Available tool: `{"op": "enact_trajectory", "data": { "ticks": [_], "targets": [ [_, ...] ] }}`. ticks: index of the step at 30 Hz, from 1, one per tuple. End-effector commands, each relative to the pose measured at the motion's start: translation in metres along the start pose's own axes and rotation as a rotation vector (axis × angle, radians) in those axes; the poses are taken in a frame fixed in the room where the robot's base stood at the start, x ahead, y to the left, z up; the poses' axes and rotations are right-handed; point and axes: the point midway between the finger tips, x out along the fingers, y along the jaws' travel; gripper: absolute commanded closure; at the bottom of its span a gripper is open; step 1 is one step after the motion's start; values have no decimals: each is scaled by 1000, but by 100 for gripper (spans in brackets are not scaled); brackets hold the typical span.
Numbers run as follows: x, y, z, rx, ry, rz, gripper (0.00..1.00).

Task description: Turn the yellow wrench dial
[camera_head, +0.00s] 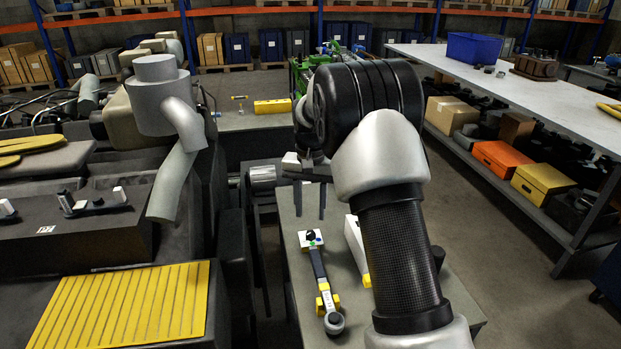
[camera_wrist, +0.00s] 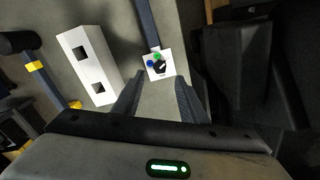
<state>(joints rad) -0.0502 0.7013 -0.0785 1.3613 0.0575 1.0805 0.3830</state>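The wrench (camera_head: 318,265) lies on a small grey table, with yellow parts near its round-headed lower end. At its upper end is a white square plate (camera_head: 303,240) with a black dial knob (camera_head: 310,236) and green and blue spots. In the wrist view, the black dial knob (camera_wrist: 159,67) with a white mark sits just beyond and between my fingertips. My gripper (camera_head: 310,212) is open and empty, its fingers pointing down above the dial end. The gripper (camera_wrist: 160,82) shows both fingers apart in the wrist view. I see no contact with the dial.
A white box (camera_wrist: 88,65) with dark square holes lies beside the wrench on the grey table (camera_head: 295,285). A dark engine block with a grey pipe (camera_head: 172,190) stands to the left. A long workbench (camera_head: 530,95) with a blue bin (camera_head: 472,49) stands right, beyond open floor.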

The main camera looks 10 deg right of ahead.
Motion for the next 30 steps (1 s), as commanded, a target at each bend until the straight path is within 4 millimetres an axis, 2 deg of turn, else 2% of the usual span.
{"op": "enact_trajectory", "data": {
  "ticks": [1, 6, 12, 17, 27, 30],
  "targets": [
    [-15, -1, -1, 0, 5, -2, 61],
    [-55, 0, -1, 0, 4, -2, 61],
    [-89, 0, 0, 0, 1, 0, 61],
    [-102, 0, 0, 0, 0, 0, 61],
    [-104, 0, 0, 0, 0, 0, 61],
    [-111, 1, 3, -4, 7, -4, 61]
  ]
}}
